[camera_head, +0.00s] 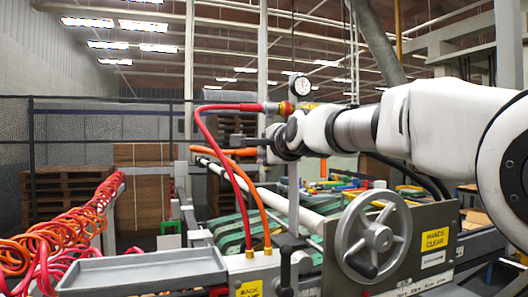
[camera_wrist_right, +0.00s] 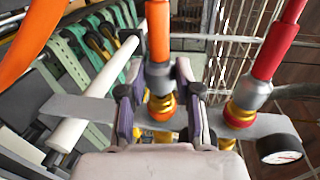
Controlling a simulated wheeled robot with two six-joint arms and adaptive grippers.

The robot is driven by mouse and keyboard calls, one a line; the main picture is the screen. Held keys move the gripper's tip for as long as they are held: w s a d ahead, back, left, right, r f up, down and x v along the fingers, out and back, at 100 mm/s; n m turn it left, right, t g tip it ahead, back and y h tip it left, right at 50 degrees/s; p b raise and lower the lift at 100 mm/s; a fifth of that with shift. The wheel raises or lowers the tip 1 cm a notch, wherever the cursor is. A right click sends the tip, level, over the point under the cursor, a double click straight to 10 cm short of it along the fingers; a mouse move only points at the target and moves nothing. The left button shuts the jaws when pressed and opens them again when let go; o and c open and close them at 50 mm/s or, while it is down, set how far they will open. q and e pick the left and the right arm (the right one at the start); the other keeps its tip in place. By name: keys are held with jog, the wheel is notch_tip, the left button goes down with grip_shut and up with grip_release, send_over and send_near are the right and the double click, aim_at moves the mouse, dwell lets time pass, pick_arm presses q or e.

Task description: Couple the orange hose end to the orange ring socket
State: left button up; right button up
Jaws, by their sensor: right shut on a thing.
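The orange hose (camera_head: 222,151) curves up from the front block to my right gripper (camera_head: 268,146). In the right wrist view my right gripper (camera_wrist_right: 160,108) has its two dark fingers on either side of the orange hose end (camera_wrist_right: 159,76), shut on it. The hose end has a grey collar and a brass sleeve. The orange ring socket (camera_wrist_right: 161,114) shows directly beyond the sleeve, in line with it; I cannot tell whether they are fully seated. In the head view my gripper hides this socket. My left gripper is not in view.
The red hose (camera_head: 219,108) joins the red ring socket (camera_wrist_right: 238,118) beside the orange one. A pressure gauge (camera_head: 300,86) sits close by. A handwheel (camera_head: 372,236), grey tray (camera_head: 145,273) and coiled hoses (camera_head: 65,240) stand lower down.

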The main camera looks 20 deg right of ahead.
jog(key=shift+d, duration=0.6)
dwell(0.8)
jog(key=o, duration=0.3)
jog(key=o, duration=0.8)
jog(key=shift+c, duration=0.3)
jog(key=shift+c, duration=0.8)
